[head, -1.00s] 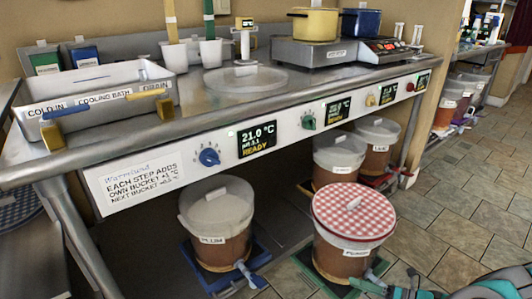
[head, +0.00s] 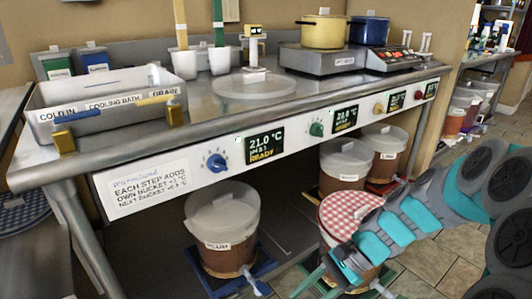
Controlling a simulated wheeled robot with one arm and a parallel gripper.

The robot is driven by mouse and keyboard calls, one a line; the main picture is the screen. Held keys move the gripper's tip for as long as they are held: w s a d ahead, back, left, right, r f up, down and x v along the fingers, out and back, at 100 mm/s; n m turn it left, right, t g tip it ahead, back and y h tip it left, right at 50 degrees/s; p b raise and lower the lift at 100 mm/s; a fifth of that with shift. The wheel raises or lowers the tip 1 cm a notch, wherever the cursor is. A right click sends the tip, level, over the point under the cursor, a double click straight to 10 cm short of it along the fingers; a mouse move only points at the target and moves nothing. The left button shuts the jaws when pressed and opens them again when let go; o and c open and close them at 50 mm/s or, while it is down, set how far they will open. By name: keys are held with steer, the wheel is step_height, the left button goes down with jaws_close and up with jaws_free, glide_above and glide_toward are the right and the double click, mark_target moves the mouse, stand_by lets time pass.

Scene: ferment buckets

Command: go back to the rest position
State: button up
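My arm reaches in from the right, and my gripper (head: 343,266) is low in front of the bucket with the red-checked lid (head: 348,212). The arm covers much of that bucket, including its label.
The steel counter (head: 200,125) spans the view, with dials and displays on its front; the left display (head: 264,146) reads 21.0 °C READY. The cooling bath (head: 105,108) stands at its left end. More lidded buckets (head: 345,162) stand behind. Tiled floor (head: 455,245) shows around my arm.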

steer(key=s+d+r+n+t+h, duration=0.1)
steer(key=s+d+r+n+h, duration=0.1)
steer(key=s+n, duration=0.4)
steer(key=s+d+r+n+h, duration=0.2)
steer(key=s+d+n+h, duration=0.2)
steer(key=s, duration=0.6)
steer(key=n+h, duration=0.2)
steer(key=h, duration=0.1)
steer(key=shift+d+r+n+t, duration=0.3)
steer(key=shift+n+t, duration=0.1)
steer(key=shift+d, duration=0.1)
